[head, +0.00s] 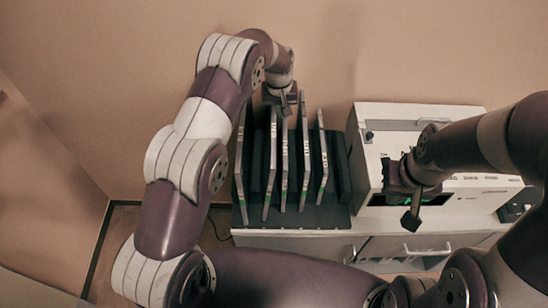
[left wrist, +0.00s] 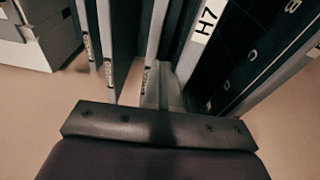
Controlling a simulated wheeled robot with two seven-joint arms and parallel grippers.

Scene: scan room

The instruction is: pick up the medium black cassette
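Several dark, thin cassettes (head: 285,165) with pale edges and small labels stand upright in a black rack (head: 335,215) in the head view. I cannot tell which one is the medium black cassette. My left gripper (head: 283,101) is at the back top of the rack, by the middle cassettes. In the left wrist view, a narrow finger (left wrist: 163,92) is among the cassettes, beside a dark one labelled H7 (left wrist: 240,55). Whether it grips anything is hidden. My right gripper (head: 411,218) hangs in front of the white machine, apart from the cassettes; its finger gap does not show.
A white scanner-like machine (head: 420,118) with a dark slot stands right of the rack. Both stand on a white cabinet (head: 300,243) with drawer handles. A wall is close behind the rack. Open floor shows at the lower left.

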